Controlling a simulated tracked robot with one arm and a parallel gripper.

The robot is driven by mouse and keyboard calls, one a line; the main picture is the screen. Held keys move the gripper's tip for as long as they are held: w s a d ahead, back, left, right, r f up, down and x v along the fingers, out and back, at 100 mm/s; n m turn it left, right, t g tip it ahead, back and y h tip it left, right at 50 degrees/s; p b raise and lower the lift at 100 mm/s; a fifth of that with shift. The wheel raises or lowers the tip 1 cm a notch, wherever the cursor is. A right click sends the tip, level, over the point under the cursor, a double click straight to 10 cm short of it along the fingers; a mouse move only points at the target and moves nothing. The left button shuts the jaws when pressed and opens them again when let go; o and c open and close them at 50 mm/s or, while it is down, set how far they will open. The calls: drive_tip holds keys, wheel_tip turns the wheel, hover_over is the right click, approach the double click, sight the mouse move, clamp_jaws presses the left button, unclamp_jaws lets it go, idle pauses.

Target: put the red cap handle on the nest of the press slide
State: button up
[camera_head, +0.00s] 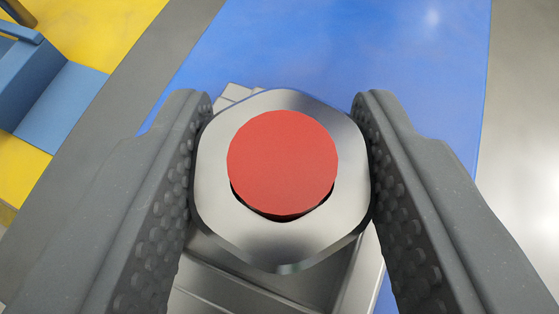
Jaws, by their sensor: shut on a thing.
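The red cap handle shows a round red cap (283,163) on a silver, hexagon-like metal body (283,245). It is in the middle of the camera view. My gripper (283,170) is shut on it, with one dark grey, dimpled finger on each side of the metal body. Below and behind the handle is a grey metal piece (240,290) with ledges, partly hidden by the handle and fingers. I cannot tell whether this piece is the press slide, and no nest can be made out. I cannot tell whether the handle touches it.
A blue surface (330,45) lies beyond the handle. A yellow area (110,30) with a blue fixture (45,85) is at the upper left, past a grey strip (120,110). A pale grey surface (525,120) on the right looks clear.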

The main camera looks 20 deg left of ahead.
drive_tip(key=o, duration=1.1)
drive_tip(key=shift+r, duration=0.1)
drive_tip(key=v, duration=1.2)
